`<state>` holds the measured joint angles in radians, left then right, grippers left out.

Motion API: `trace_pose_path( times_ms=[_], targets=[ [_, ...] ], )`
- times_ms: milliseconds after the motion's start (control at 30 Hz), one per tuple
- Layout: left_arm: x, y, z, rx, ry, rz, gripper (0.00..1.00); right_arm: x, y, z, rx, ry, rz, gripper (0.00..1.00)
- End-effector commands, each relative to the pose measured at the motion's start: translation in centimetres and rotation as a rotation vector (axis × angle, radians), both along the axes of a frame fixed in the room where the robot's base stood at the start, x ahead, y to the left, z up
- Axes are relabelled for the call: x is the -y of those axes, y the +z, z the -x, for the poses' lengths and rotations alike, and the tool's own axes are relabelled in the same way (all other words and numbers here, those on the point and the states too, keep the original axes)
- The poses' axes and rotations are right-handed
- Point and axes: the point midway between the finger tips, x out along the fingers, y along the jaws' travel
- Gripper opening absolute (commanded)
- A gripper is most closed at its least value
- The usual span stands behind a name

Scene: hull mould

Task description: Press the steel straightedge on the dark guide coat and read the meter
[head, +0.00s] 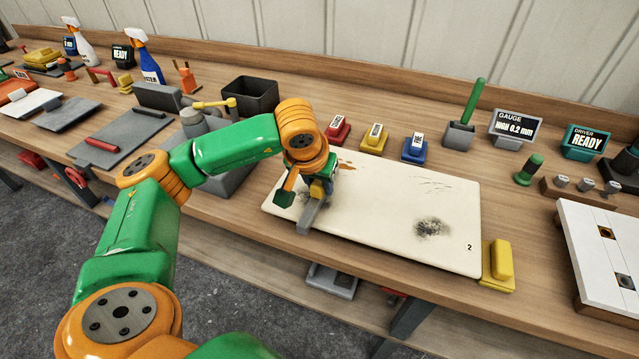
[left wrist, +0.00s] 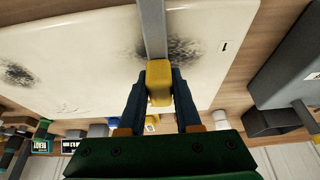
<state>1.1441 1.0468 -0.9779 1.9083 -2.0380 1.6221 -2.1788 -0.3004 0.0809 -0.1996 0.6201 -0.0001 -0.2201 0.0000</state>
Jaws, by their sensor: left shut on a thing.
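My left gripper (head: 318,188) is shut on the yellow handle (left wrist: 159,80) of the steel straightedge (head: 308,216). The grey bar lies over the left part of the cream panel (head: 380,205). In the left wrist view, the bar (left wrist: 152,28) crosses the edge of the dark patch marked 1 (left wrist: 182,50). The gripper and bar partly hide this patch in the head view. The bar looks down at the panel surface, but contact is not clear. A second dark patch (head: 433,228), marked 2, is uncovered. The gauge meter (head: 513,128) reads "HIGH 0.2 mm". My right gripper is not in view.
Red (head: 338,130), yellow (head: 375,137) and blue (head: 414,148) blocks stand behind the panel. A yellow block (head: 497,264) sits at its right corner. A dark open bin (head: 250,96) stands behind my left arm. A driver sign (head: 585,142) reads "READY".

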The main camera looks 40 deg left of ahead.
Motion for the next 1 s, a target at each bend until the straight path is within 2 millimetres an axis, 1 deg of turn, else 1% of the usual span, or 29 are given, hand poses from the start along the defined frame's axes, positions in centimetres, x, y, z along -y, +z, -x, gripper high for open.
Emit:
trace_pose_path(
  times_ms=[233, 367, 900, 1000],
  targets=[
    [0.1, -0.3, 0.2, -0.009, -0.002, 0.000, 0.00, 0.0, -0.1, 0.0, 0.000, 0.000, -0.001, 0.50],
    [0.1, 0.0, 0.2, -0.010, -0.002, 0.000, 0.00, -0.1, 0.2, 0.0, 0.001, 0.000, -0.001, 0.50],
    [0.0, 6.2, 0.1, -0.003, -0.001, 0.000, 0.00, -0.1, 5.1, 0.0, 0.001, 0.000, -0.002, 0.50],
    [0.0, 7.1, 0.1, -0.003, -0.001, 0.000, 0.00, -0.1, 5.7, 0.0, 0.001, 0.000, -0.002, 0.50]
  ],
)
